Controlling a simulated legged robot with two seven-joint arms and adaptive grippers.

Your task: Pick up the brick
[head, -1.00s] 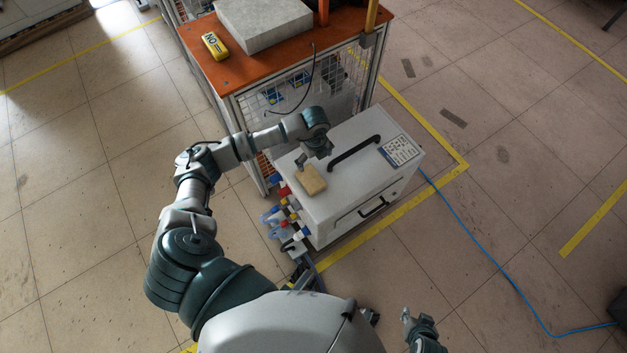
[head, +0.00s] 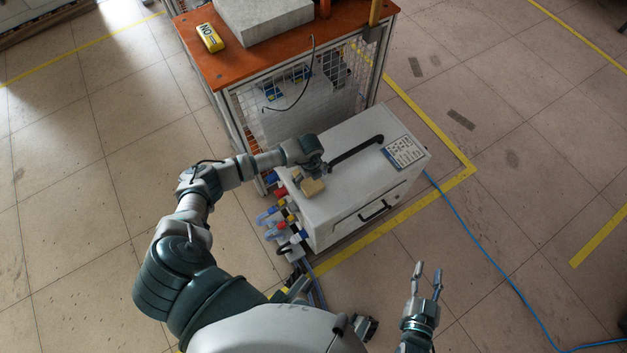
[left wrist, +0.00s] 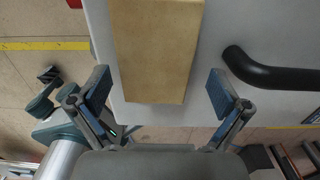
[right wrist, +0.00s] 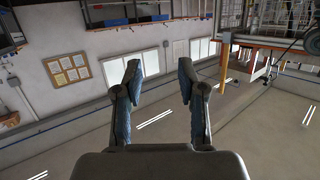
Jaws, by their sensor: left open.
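A tan brick (head: 312,188) lies on the white top of the induction heater (head: 345,200), near its left edge. In the left wrist view the brick (left wrist: 157,50) fills the upper middle. My left gripper (head: 312,172) is over the brick in the head view and partly covers it. Its fingers (left wrist: 160,92) are open, one on each side of the brick's near end, with gaps to both. I cannot tell the height between fingertips and brick. My right gripper (head: 428,278) is raised over the floor, away from the heater. Its fingers (right wrist: 160,75) are apart and empty.
A black handle (head: 355,154) stands on the heater close to the brick; it also shows in the left wrist view (left wrist: 270,75). Coloured connectors (head: 283,210) line the heater's left side. An orange-topped bench (head: 240,70) stands behind. A blue cable (head: 480,248) lies on the floor.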

